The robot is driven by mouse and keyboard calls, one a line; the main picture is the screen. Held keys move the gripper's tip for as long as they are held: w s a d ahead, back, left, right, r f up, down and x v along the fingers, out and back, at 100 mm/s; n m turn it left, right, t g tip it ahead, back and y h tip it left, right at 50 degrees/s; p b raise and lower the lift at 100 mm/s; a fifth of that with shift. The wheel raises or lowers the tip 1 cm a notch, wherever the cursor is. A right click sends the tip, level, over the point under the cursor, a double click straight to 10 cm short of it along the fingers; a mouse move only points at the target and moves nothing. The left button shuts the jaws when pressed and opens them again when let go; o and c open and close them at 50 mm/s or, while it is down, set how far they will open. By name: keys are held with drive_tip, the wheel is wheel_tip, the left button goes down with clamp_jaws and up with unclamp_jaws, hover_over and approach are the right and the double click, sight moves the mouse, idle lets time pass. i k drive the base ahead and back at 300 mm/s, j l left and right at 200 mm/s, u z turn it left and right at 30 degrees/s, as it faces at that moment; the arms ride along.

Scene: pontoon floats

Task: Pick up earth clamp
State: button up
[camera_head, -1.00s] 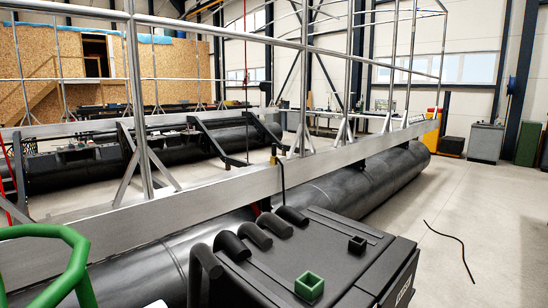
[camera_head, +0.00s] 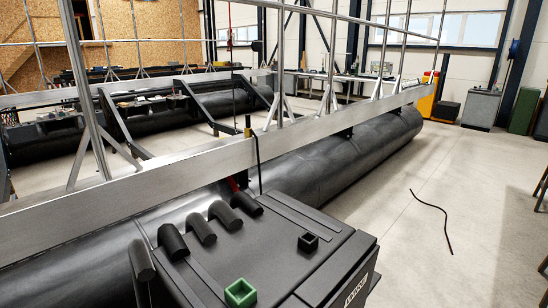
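What may be the earth clamp (camera_head: 248,131) is a small upright piece with a yellowish top on the upper edge of the long aluminium beam (camera_head: 150,178). A black cable (camera_head: 257,165) hangs over the beam beside it. A red piece (camera_head: 234,184) shows below the beam there, partly hidden behind the dark machine. It is too small to tell whether these belong together. My gripper is not in view.
A dark box-shaped machine (camera_head: 285,250) with several rounded black stubs stands close in front. A green square holder (camera_head: 240,293) and a black one (camera_head: 308,242) sit on it. A long black pontoon float (camera_head: 350,155) lies behind. A dark rod or cable (camera_head: 433,212) lies on open floor at right.

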sight(248, 132)
drive_tip(key=i+l+z, duration=1.05)
drive_tip(key=i, duration=0.25)
drive_tip(key=i+u, duration=0.3)
drive_tip(key=i, duration=1.5)
drive_tip(key=i+u, duration=0.25)
drive_tip(key=i, duration=0.2)
drive_tip(key=i+l+u, duration=0.2)
drive_tip(key=i, duration=0.25)
drive_tip(key=i+u, duration=0.25)
drive_tip(key=i, duration=0.2)
drive_tip(key=i+j+u, duration=0.2)
drive_tip(key=i+u, duration=0.65)
drive_tip(key=u, duration=0.15)
drive_tip(key=i+l+u, duration=0.1)
drive_tip(key=i+u, duration=0.4)
drive_tip(key=k, duration=0.05)
